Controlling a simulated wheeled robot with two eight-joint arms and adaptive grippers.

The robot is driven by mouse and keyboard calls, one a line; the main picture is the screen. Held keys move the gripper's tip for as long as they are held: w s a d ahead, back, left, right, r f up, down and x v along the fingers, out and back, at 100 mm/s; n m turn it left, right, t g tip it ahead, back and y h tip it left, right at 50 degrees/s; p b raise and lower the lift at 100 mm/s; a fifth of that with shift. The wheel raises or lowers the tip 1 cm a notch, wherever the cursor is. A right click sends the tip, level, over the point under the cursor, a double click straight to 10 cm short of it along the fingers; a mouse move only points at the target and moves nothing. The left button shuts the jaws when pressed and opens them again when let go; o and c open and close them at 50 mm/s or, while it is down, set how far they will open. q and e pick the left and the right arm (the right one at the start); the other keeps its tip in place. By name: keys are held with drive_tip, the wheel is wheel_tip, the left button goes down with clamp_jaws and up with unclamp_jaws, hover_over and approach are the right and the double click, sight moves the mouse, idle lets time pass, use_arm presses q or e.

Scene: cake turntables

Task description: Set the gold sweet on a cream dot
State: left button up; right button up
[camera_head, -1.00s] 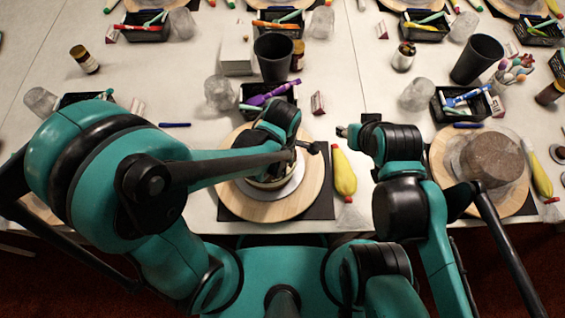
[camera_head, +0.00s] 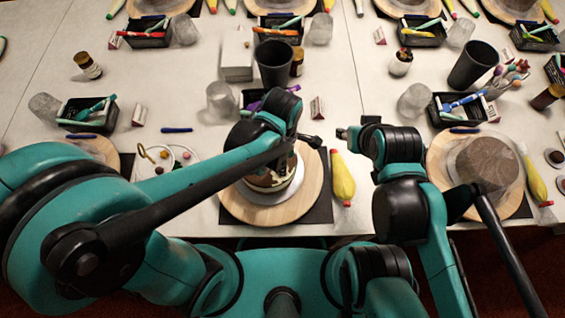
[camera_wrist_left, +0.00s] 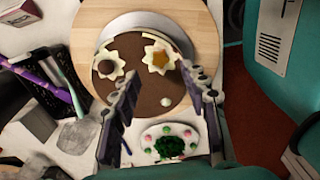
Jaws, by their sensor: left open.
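The brown-topped cake (camera_wrist_left: 145,85) stands on a round wooden turntable (camera_wrist_left: 200,28); in the head view the cake (camera_head: 268,184) is partly hidden by my left arm. In the left wrist view, the gold sweet (camera_wrist_left: 158,58) sits in a star-shaped cream dot (camera_wrist_left: 148,66). Another cream dot (camera_wrist_left: 118,62) holds a dark brown sweet (camera_wrist_left: 106,67). A small plain cream dot (camera_wrist_left: 167,102) lies lower on the cake top. My left gripper (camera_wrist_left: 165,84) is open and empty over the cake, apart from the gold sweet. My right gripper (camera_head: 343,132) is right of the turntable, its jaws unclear.
A plate with green and pink pieces (camera_wrist_left: 186,132) lies beside the cake. A yellow piping bag (camera_head: 342,178) lies right of the turntable. A black cup (camera_head: 274,62) and a clear tumbler (camera_head: 220,97) stand behind. Another cake (camera_head: 486,160) is at right.

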use_arm(q)
wheel_tip(320, 180, up, 5)
drive_tip(key=shift+r+p, duration=0.2)
drive_tip(key=shift+p, duration=0.4)
drive_tip(key=w+a+r+m+t, duration=0.1)
drive_tip(key=a+r+m+t, duration=0.2)
drive_tip(key=a+m, duration=0.6)
drive_tip(key=a+r+m+t, duration=0.4)
drive_tip(key=a+r+m, duration=0.1)
drive_tip(key=a+m, duration=0.4)
drive_tip(key=shift+w+a, duration=0.25)
drive_tip(key=shift+w, duration=0.15)
drive_tip(key=shift+f, duration=0.15)
